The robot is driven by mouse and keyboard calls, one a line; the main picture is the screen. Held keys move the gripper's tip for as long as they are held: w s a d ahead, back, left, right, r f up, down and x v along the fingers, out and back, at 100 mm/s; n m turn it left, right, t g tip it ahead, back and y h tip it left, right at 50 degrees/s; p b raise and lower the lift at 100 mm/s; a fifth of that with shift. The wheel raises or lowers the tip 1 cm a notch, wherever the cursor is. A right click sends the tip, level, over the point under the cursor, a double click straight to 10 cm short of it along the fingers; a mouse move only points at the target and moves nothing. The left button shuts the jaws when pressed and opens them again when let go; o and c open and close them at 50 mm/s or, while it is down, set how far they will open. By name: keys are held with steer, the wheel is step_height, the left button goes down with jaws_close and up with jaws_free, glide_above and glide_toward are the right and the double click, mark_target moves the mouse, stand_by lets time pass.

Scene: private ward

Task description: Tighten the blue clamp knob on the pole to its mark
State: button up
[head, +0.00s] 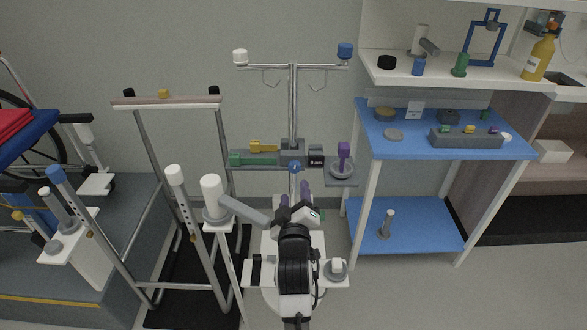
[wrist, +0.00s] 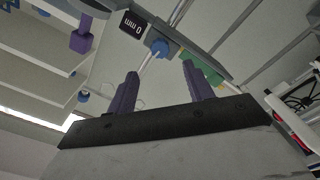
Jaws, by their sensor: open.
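The blue clamp knob (head: 295,166) is a small round knob on the front of the grey clamp bar (head: 291,147) on the upright metal pole (head: 293,105). In the wrist view the blue knob (wrist: 159,47) appears just beyond and between my purple fingertips. My gripper (head: 294,195) is open and empty, below and in front of the knob in the head view. In the wrist view its fingers (wrist: 160,70) stand apart with a gap before the knob. I cannot make out the mark.
Yellow and green parts (head: 262,146), a dark display box (head: 316,156) and a purple-handled piece (head: 344,154) sit along the bar. A blue-topped shelf (head: 400,147) stands to the right. A walking frame (head: 165,104) stands close on the left.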

mark_target(294, 169)
steer(key=w+p, duration=0.1)
steer(key=w, duration=0.8)
steer(key=shift+w, duration=0.35)
steer(key=c, duration=1)
